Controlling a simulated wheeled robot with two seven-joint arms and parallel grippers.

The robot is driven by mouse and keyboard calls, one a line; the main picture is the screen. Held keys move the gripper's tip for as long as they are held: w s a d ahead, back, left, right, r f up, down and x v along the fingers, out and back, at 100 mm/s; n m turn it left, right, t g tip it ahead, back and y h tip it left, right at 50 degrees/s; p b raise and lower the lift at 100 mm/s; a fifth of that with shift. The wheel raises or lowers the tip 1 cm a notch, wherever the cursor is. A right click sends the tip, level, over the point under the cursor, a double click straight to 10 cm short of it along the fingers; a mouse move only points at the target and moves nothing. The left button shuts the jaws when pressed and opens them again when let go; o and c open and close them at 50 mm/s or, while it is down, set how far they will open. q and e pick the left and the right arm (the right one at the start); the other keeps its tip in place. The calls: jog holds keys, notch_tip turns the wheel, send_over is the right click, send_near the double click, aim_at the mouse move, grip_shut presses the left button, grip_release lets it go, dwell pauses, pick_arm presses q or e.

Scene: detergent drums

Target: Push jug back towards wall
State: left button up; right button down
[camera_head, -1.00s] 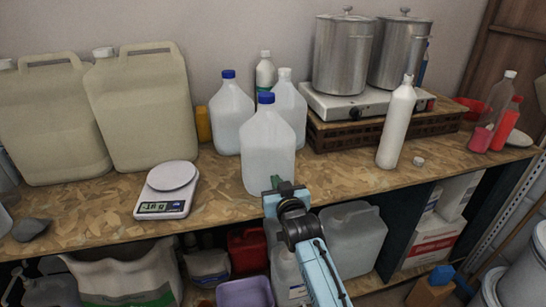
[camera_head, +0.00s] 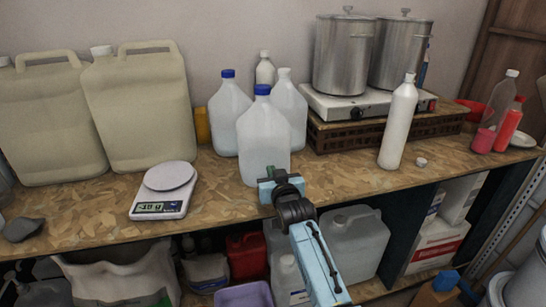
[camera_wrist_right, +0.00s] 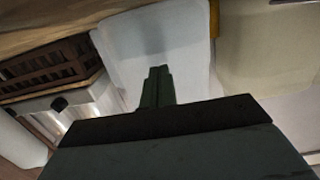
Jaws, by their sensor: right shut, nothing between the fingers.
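The front jug (camera_head: 263,140), translucent white with a blue cap, stands upright on the wooden worktop (camera_head: 345,185). Another blue-capped jug (camera_head: 228,120) and a white-capped jug (camera_head: 288,105) stand close behind it, nearer the wall. My left gripper is not in view.
A white scale (camera_head: 163,190) and large beige canisters (camera_head: 140,110) stand left. A burner (camera_head: 365,105) with steel pots (camera_head: 343,55) sits on a brown crate (camera_head: 345,135) at right. A white bottle (camera_head: 398,120) stands before it. The worktop front right is mostly clear.

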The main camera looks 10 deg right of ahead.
jog(key=shift+w+b, duration=0.95)
jog(key=shift+w, duration=0.2)
jog(key=shift+s+r+p, duration=0.1)
jog(key=shift+s+p, duration=0.45)
jog(key=shift+p, duration=0.35)
jog(key=shift+s+p, duration=0.85)
jog(key=shift+s, duration=0.1)
